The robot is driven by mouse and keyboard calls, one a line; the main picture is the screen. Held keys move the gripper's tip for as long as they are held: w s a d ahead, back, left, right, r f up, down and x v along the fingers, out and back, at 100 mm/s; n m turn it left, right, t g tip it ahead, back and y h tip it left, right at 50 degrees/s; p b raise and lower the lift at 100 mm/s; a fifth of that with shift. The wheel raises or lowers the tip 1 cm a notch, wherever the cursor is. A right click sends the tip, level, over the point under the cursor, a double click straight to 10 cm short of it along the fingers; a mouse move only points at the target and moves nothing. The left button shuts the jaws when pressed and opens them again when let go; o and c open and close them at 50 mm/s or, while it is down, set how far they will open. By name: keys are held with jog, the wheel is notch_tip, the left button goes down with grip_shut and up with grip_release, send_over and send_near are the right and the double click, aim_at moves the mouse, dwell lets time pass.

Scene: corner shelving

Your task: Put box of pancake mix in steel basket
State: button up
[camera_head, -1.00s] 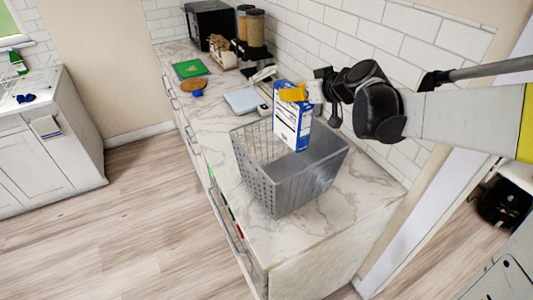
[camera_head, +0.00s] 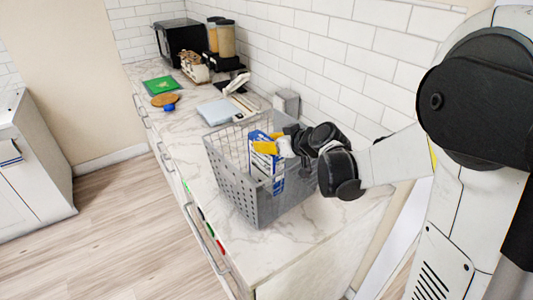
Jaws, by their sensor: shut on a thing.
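The steel basket (camera_head: 237,183) is a grey perforated bin standing on the marble counter. The box of pancake mix (camera_head: 278,181) is blue and white and stands roughly upright inside the basket's opening, its lower part below the rim. Whether its bottom touches the basket floor is hidden. My gripper (camera_head: 268,147), with yellow fingertips, is shut on the upper part of the box, reaching in from the right at about rim height.
Behind the basket on the counter (camera_head: 290,245) are a pale blue flat item (camera_head: 215,111), a grey block (camera_head: 286,102) against the tiled wall, a green board (camera_head: 159,85), a black microwave (camera_head: 184,40) and cereal dispensers (camera_head: 225,40). The counter's front end is clear.

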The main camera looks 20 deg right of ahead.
jog(key=shift+f, duration=1.2)
jog(key=shift+b, duration=0.3)
jog(key=shift+f, duration=0.25)
jog(key=o, duration=1)
jog(key=shift+r, duration=0.1)
jog(key=shift+c, duration=0.2)
jog(key=shift+r, duration=0.1)
jog(key=p+v, duration=0.3)
jog(key=v, duration=0.9)
jog(key=shift+r, duration=0.15)
jog(key=shift+w, duration=0.1)
